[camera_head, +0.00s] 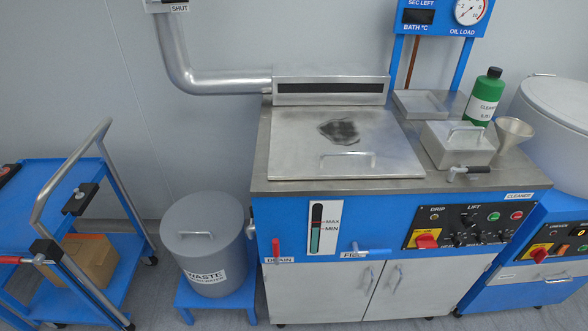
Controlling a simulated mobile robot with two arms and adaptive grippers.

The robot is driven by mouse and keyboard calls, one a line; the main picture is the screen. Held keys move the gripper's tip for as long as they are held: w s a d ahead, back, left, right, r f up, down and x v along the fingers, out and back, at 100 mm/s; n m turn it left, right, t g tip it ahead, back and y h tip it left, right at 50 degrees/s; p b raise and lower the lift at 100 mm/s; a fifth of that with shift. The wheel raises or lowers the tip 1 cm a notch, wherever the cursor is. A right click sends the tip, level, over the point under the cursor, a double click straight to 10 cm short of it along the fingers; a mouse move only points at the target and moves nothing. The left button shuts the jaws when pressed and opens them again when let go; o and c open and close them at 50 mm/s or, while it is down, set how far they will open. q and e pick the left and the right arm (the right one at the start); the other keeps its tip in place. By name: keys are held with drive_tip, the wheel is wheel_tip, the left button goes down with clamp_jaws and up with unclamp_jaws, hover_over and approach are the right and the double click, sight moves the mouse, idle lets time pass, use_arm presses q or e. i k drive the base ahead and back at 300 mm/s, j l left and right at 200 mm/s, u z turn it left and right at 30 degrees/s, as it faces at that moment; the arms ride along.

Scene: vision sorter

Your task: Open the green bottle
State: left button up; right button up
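The green bottle (484,98) stands upright at the back right of the machine's steel top. Neither of my grippers is in view, so nothing of mine is seen at the bottle.
A large handled steel lid (300,155) covers the machine's left part. A gauge panel (440,18) rises behind. A white drum (560,100) stands right of the bottle. A grey waste bin (205,240) and a blue trolley (115,245) stand on the left.

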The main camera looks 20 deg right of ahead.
sight(487, 91)
drive_tip(key=z, duration=1.55)
drive_tip(key=i+l+u, duration=0.35)
drive_tip(key=l, duration=0.35)
drive_tip(key=i+l+u, duration=0.15)
drive_tip(key=i+l, duration=0.15)
drive_tip(key=l, duration=0.1)
